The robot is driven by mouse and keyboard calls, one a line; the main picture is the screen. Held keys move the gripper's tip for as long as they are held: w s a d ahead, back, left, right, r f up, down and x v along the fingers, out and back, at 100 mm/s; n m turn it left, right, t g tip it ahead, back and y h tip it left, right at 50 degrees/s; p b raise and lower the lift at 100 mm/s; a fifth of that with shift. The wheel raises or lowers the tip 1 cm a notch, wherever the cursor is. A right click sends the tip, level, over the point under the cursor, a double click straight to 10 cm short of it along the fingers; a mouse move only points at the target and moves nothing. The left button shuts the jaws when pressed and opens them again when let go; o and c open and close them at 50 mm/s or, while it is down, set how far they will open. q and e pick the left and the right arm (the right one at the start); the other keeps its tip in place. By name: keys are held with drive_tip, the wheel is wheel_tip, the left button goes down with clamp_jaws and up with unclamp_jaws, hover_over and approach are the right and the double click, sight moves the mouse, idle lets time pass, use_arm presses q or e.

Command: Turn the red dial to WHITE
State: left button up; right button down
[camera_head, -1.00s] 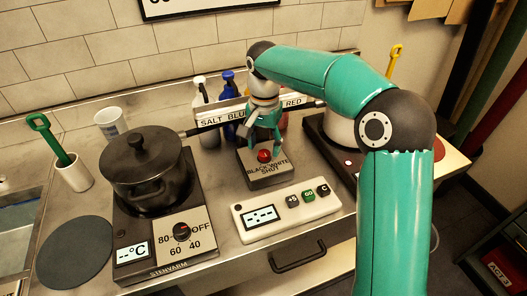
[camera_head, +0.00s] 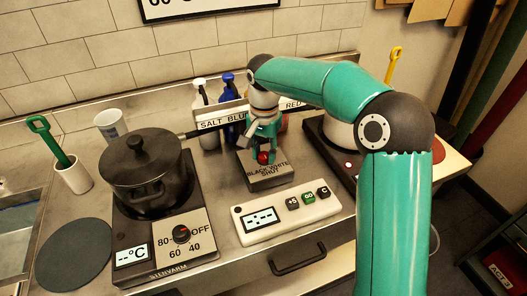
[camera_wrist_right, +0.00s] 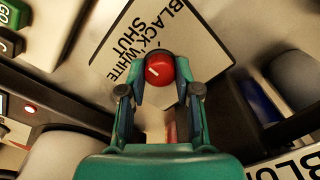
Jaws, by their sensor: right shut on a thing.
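The red dial (camera_head: 263,157) sits on a small dark stand whose label plate (camera_head: 270,172) reads BLACK, WHITE and SHUT. My right gripper (camera_head: 262,150) reaches down over the dial from above. In the right wrist view its fingers (camera_wrist_right: 160,85) are on both sides of the dial, shut on it. My left gripper is not in view.
A dark pot (camera_head: 145,170) stands on a hob at the left. A white timer (camera_head: 285,213) lies in front of the stand. Bottles (camera_head: 228,95) stand behind it by a SALT sign. A white-topped appliance (camera_head: 338,130) is to the right.

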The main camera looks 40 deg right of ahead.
sight(264, 154)
drive_tip(key=shift+r+n, duration=0.1)
drive_tip(key=shift+n, duration=0.2)
drive_tip(key=n+p, duration=0.1)
drive_tip(key=n, duration=0.2)
drive_tip(key=shift+p, duration=0.3)
drive_tip(key=shift+w+n+p, duration=0.1)
drive_tip(key=shift+n+p, duration=0.6)
drive_tip(key=shift+n, duration=1.9)
drive_tip(key=c, duration=0.8)
unclamp_jaws()
wheel_tip(264, 154, up, 12)
drive_tip(key=shift+f, duration=0.1)
